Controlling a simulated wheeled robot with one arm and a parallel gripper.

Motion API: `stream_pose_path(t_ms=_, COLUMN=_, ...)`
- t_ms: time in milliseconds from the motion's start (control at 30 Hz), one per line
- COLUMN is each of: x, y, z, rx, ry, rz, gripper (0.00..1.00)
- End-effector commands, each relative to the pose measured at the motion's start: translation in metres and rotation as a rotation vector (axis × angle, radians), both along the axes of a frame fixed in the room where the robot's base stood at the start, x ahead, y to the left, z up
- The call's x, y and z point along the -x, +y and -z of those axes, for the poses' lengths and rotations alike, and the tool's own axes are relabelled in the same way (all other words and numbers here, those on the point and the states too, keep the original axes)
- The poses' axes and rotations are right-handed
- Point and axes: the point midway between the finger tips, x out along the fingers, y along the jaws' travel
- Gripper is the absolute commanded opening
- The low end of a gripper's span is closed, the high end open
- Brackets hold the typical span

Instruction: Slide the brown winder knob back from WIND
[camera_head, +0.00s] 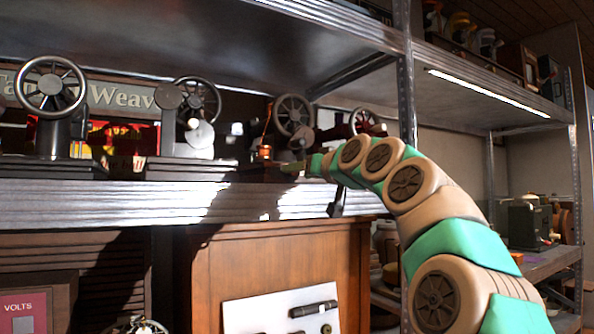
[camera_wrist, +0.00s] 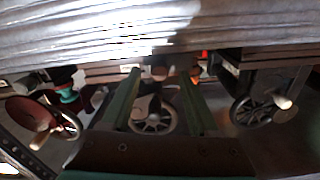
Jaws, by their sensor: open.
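My gripper (camera_head: 294,168) reaches in at the shelf's front edge, beside a small machine with a copper coil (camera_head: 265,152). In the wrist view, which looks upside down, its two green fingers (camera_wrist: 159,75) stand apart. A small brown knob (camera_wrist: 159,73) shows between the fingertips, close to a machine's base; I take it for the winder knob. I cannot tell whether either finger touches it. A spoked wheel (camera_wrist: 153,116) lies behind, between the fingers. The WIND marking cannot be read in either view, and the knob cannot be made out in the head view.
Other wheeled machines stand along the metal shelf (camera_head: 120,205), one with a black handwheel (camera_head: 50,85) at far left. A shelf upright (camera_head: 405,80) rises close behind my arm. A wooden cabinet (camera_head: 280,260) stands below.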

Motion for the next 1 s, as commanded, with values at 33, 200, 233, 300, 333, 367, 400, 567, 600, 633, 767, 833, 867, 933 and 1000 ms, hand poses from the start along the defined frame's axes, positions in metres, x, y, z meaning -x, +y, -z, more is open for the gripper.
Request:
stream_pose_path(t_ms=33, x=-0.005, y=0.003, z=-0.002, rx=0.0, ry=-0.001, rz=0.001, gripper=0.61)
stream_pose_path(t_ms=200, x=-0.016, y=0.009, z=-0.001, rx=-0.002, ry=-0.002, rz=0.003, gripper=0.61)
stream_pose_path(t_ms=233, x=-0.017, y=0.01, z=-0.001, rx=-0.002, ry=-0.002, rz=0.003, gripper=0.61)
stream_pose_path(t_ms=300, x=-0.019, y=0.012, z=-0.001, rx=-0.002, ry=-0.001, rz=0.001, gripper=0.61)
stream_pose_path(t_ms=333, x=-0.019, y=0.012, z=-0.001, rx=-0.002, ry=-0.002, rz=0.002, gripper=0.61)
stream_pose_path(t_ms=367, x=-0.019, y=0.012, z=-0.001, rx=-0.002, ry=-0.002, rz=0.002, gripper=0.61)
stream_pose_path(t_ms=400, x=-0.019, y=0.012, z=-0.001, rx=-0.002, ry=-0.002, rz=0.002, gripper=0.61)
stream_pose_path(t_ms=567, x=-0.019, y=0.012, z=-0.001, rx=-0.002, ry=-0.002, rz=0.002, gripper=0.61)
stream_pose_path(t_ms=600, x=-0.019, y=0.012, z=-0.001, rx=-0.002, ry=-0.002, rz=0.002, gripper=0.58)
stream_pose_path(t_ms=633, x=-0.019, y=0.012, z=-0.001, rx=-0.002, ry=-0.002, rz=0.002, gripper=0.55)
stream_pose_path(t_ms=767, x=-0.019, y=0.012, z=-0.001, rx=-0.002, ry=-0.002, rz=0.002, gripper=0.41)
stream_pose_path(t_ms=833, x=-0.019, y=0.012, z=-0.001, rx=-0.002, ry=-0.001, rz=0.001, gripper=0.33)
stream_pose_path(t_ms=867, x=-0.019, y=0.012, z=-0.001, rx=-0.002, ry=-0.001, rz=0.001, gripper=0.29)
stream_pose_path(t_ms=933, x=-0.019, y=0.012, z=-0.001, rx=-0.002, ry=-0.002, rz=0.002, gripper=0.21)
stream_pose_path(t_ms=1000, x=-0.019, y=0.012, z=-0.001, rx=-0.002, ry=-0.002, rz=0.002, gripper=0.14)
